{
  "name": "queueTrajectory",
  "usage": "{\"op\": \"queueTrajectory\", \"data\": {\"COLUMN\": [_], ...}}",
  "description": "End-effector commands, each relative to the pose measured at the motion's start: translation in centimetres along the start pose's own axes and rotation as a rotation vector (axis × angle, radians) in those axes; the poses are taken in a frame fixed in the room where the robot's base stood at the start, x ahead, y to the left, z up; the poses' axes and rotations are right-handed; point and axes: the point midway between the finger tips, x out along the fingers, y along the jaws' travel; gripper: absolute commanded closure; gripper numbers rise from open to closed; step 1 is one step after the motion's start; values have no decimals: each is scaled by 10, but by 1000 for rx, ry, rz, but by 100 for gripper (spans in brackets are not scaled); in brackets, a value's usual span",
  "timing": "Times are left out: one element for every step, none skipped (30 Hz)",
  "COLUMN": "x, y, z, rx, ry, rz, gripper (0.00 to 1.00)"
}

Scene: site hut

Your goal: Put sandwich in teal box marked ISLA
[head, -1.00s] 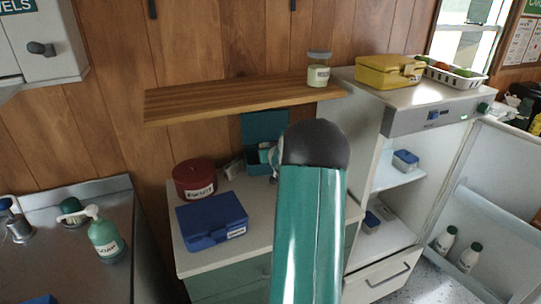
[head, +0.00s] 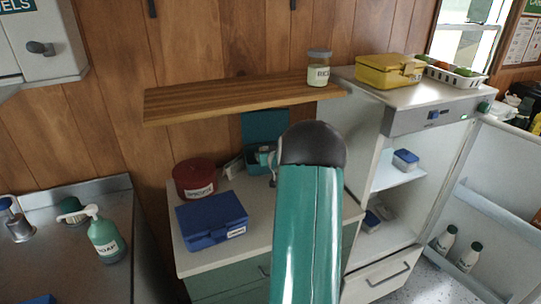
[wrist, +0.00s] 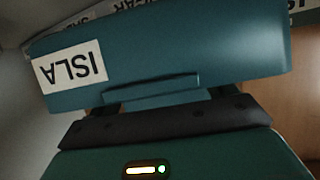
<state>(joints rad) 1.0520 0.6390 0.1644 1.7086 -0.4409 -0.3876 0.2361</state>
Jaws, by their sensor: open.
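The teal box (head: 265,125) stands at the back of the counter with its lid raised, partly hidden behind my arm. In the wrist view a teal box face (wrist: 200,55) with a white ISLA label and a latch fills the upper part, upside down and very close. My gripper (head: 272,163) is open at the teal box, mostly hidden by my own arm. I cannot tell whether it touches the box. No sandwich can be made out, and the inside of the teal box is hidden.
A blue lidded box (head: 212,220) and a dark red tin (head: 195,180) stand left of the teal box on the counter (head: 190,262). A wooden shelf (head: 220,98) with a jar (head: 319,68) overhangs it. An open fridge (head: 400,205) stands right, a yellow box (head: 388,70) on top.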

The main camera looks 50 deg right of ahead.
Motion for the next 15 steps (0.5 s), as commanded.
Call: {"op": "queueTrajectory", "data": {"x": [-5,-8,-14,-18,-24,-31,-37,-44,-52,-58,-64,-73,-79,-84,-92], "y": [0,0,0,0,1,1,1,1,1,1,0,1,1,1,1], "z": [0,0,-1,-1,-1,-1,-1,-2,-1,-1,-1,-1,-1,-1,0], "rx": [0,0,-1,-1,0,0,0,0,1,0,0,-1,-1,-1,0], "ry": [-1,-1,0,0,0,1,1,2,1,0,0,1,1,1,1], "rz": [1,1,1,1,1,2,2,2,2,2,2,1,2,2,2], "gripper": [17,17,17,17,17,17,17,17,17,17,17,17,17,17,17]}}
